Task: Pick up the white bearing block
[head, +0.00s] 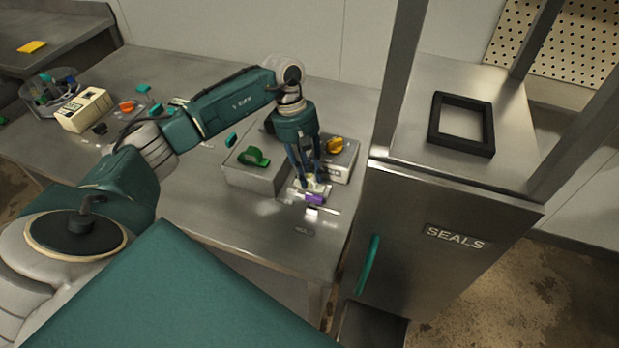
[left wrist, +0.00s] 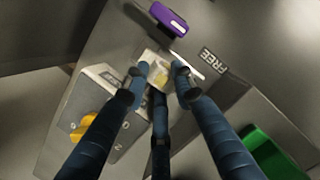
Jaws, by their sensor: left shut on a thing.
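The white bearing block (head: 313,182) is a small pale piece low on the steel bench, between the fingers of my left gripper (head: 314,180). In the left wrist view the block (left wrist: 152,60) shows beyond the fingertips, with a yellowish patch on it. My left gripper (left wrist: 160,85) points down and is shut on the block, its fingers partly hiding it. I cannot tell whether the block is clear of the bench. My right gripper is not in view.
A purple piece (head: 315,199) lies just in front of the block. Beside it stand a grey box with a green handle (head: 255,157) and one with a yellow knob (head: 335,145). The SEALS cabinet (head: 455,237) is to the right. The bench front is mostly clear.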

